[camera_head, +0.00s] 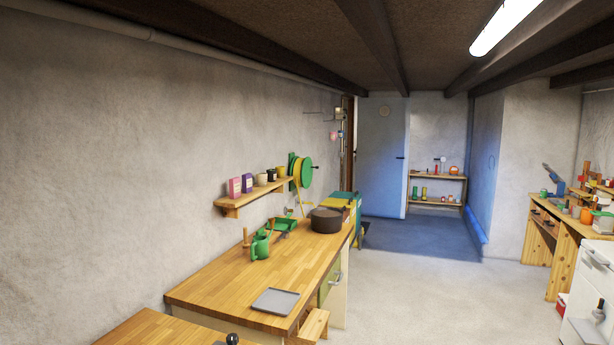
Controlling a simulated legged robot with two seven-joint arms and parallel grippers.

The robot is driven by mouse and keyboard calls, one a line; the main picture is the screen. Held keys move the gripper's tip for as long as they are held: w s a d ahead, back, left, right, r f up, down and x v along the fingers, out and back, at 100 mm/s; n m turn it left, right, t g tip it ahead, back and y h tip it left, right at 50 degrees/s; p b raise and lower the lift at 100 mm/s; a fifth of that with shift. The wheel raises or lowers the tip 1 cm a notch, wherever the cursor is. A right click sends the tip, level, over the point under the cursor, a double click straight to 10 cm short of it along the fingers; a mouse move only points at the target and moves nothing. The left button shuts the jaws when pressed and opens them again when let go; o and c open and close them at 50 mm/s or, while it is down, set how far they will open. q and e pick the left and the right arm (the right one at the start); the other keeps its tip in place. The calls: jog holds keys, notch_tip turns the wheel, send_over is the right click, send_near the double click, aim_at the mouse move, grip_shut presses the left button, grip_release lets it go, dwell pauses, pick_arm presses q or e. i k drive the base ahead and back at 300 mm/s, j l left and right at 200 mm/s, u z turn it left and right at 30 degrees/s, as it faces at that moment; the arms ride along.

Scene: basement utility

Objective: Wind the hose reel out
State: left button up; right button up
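The hose reel (304,172) is mounted on the left wall, beyond the far end of the wall shelf. It has green round side plates with a yellow band between them. A thin yellow length (306,204) hangs below it, perhaps the hose end. The reel is seen at an angle and is small, so any crank is hard to make out. Neither of my grippers is in view.
A wooden workbench (215,287) runs along the left wall below the shelf (240,200), holding a grey tray (276,301), a green watering can (260,246) and a brown pot (326,220). A wooden stool (314,324) stands at its front. The floor (430,285) to the right is clear.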

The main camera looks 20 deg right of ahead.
aim_at(301, 169)
jog(key=i+l+z, duration=0.95)
jog(key=i, duration=0.5)
jog(key=i+z, duration=0.45)
jog(key=i, duration=1.05)
jog(key=i+u, duration=0.15)
jog(key=i, duration=0.45)
jog(key=i+l, duration=0.15)
jog(key=i, duration=0.45)
jog(key=i+l+u, duration=0.15)
jog(key=i, duration=0.45)
